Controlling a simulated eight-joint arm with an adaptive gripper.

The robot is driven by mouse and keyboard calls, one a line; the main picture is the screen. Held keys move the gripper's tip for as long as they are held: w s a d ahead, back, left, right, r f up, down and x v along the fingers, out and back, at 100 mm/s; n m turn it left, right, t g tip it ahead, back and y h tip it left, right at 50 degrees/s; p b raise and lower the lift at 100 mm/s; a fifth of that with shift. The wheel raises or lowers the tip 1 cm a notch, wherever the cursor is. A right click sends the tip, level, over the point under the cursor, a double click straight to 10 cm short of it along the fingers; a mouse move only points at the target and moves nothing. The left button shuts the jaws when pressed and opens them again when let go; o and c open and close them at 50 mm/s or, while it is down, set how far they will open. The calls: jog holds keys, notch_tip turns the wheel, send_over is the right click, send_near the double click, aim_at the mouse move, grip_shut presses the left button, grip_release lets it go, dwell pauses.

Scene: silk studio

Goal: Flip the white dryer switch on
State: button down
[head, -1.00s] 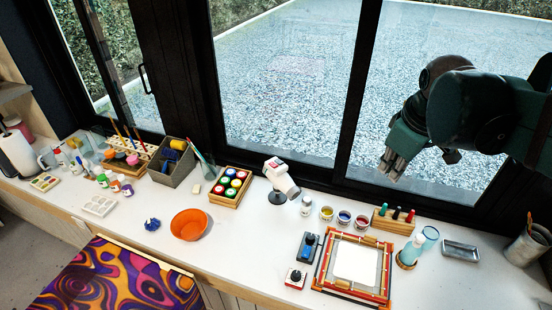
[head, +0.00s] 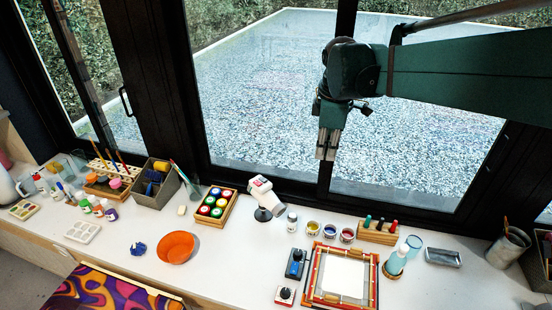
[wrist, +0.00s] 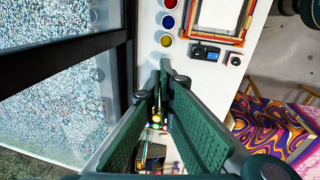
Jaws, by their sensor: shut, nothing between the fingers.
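The white dryer (head: 262,197) stands on a small dark base near the window in the head view, tilted, with a small red part near its upper end. I cannot make out the position of any switch on it. My gripper (head: 326,156) is shut and empty, pointing down, high above the counter and right of the dryer. The dryer is not discernible in the wrist view.
Paint jars (head: 313,228) and a red-edged frame (head: 318,285) lie right of the dryer. A box of round coloured pots (head: 215,205) stands to its left, an orange bowl (head: 178,246) in front. The window (head: 260,100) rises behind the counter.

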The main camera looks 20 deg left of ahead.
jog(key=w+a+f+n+g+p, duration=0.1)
jog(key=w+a+n, duration=0.2)
jog(key=a, duration=0.4)
jog(key=w+a+f+n+g+p, duration=0.1)
jog(key=w+a+f+n, duration=0.15)
jog(key=a, duration=0.45)
jog(key=n+h+p, duration=0.2)
jog(key=n, duration=0.4)
send_over(260, 184)
jog(key=a, duration=0.2)
jog(key=f, duration=0.3)
jog(key=shift+w+d+f+m+g, duration=0.25)
jog(key=shift+w+f+g, duration=0.05)
jog(key=shift+w, duration=0.05)
jog(key=shift+f, duration=0.15)
jog(key=f, duration=0.4)
jog(key=d+f, duration=0.1)
jog(key=f, duration=0.4)
jog(key=s+f, duration=0.1)
jog(key=f, duration=0.3)
jog(key=shift+d+f, duration=0.25)
jog(key=shift+f, duration=0.05)
jog(key=shift+f+y, duration=0.1)
jog(key=shift+y, duration=0.2)
jog(key=shift+d+f+b, duration=0.15)
jog(key=shift+f+b, duration=0.2)
jog(key=shift+b, duration=0.05)
jog(key=shift+r, duration=0.1)
